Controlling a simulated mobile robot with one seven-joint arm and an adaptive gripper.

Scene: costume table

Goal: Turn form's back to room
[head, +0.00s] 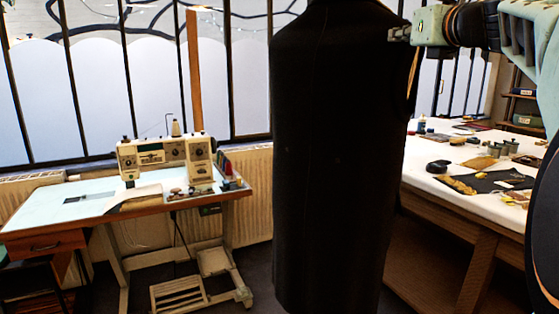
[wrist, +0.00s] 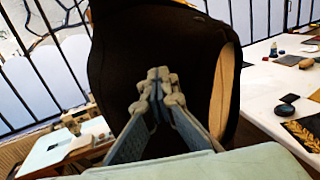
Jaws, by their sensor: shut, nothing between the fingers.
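The form (head: 338,150) is a tall dark torso in a black garment, standing upright in the middle of the head view; its top and foot run out of the picture. My gripper (head: 399,34) is shut and empty at the form's upper right side, by the shoulder. In the wrist view the closed fingertips (wrist: 157,84) lie in front of the dark cloth of the form (wrist: 125,50). I cannot tell whether they touch it. A pale strip (wrist: 222,95) shows along the form's right side in the wrist view.
A sewing machine (head: 165,155) stands on a table (head: 40,210) at left. A white worktable (head: 425,160) with several small items stands close at right. Barred windows (head: 100,90) and a radiator (head: 255,190) are behind. Some dark floor shows between the form and the sewing table.

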